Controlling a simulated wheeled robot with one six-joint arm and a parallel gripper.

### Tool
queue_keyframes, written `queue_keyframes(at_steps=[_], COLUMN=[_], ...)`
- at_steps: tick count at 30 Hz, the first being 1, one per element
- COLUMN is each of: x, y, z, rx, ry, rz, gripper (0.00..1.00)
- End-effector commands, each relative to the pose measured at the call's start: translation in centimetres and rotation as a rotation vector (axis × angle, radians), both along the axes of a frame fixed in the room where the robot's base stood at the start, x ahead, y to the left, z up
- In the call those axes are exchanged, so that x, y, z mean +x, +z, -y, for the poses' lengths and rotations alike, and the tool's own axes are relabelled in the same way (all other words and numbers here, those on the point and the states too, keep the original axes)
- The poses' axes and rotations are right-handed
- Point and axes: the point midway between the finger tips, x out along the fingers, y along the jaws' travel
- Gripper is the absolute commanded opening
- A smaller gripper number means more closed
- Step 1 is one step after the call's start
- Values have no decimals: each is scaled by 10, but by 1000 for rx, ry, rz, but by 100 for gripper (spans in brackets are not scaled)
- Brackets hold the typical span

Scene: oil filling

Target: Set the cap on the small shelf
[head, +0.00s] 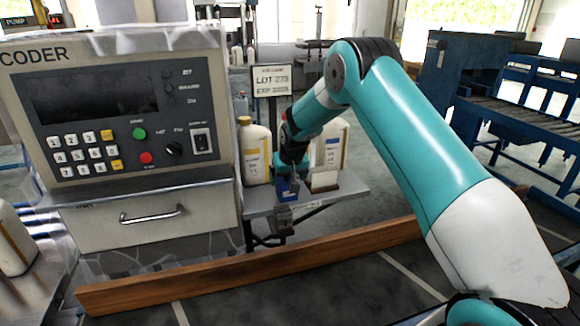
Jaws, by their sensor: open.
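The small grey shelf (345,193) juts out to the right of the coder cabinet. I cannot make out a loose cap at the gripper or on the shelf. A white bottle (256,155) with a yellowish cap (244,120) stands on the shelf, left of my gripper. Another white bottle (335,145) stands behind my arm, which hides part of it and its top.
The coder cabinet (130,110) with keypad and drawer is close on the left. A wooden rail (250,264) runs across the front. A blue roller conveyor (520,120) stands at right.

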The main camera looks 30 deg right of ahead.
Motion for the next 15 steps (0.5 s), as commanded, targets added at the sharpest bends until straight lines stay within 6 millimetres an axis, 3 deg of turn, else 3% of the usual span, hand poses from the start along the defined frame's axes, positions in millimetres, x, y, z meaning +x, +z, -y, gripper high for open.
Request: queue_keyframes(at_steps=[6,15], x=[-18,-34], y=[45,80], z=[-4,-11], rx=[-1,4], ry=[0,10], rz=[5,0], gripper=[88,88])
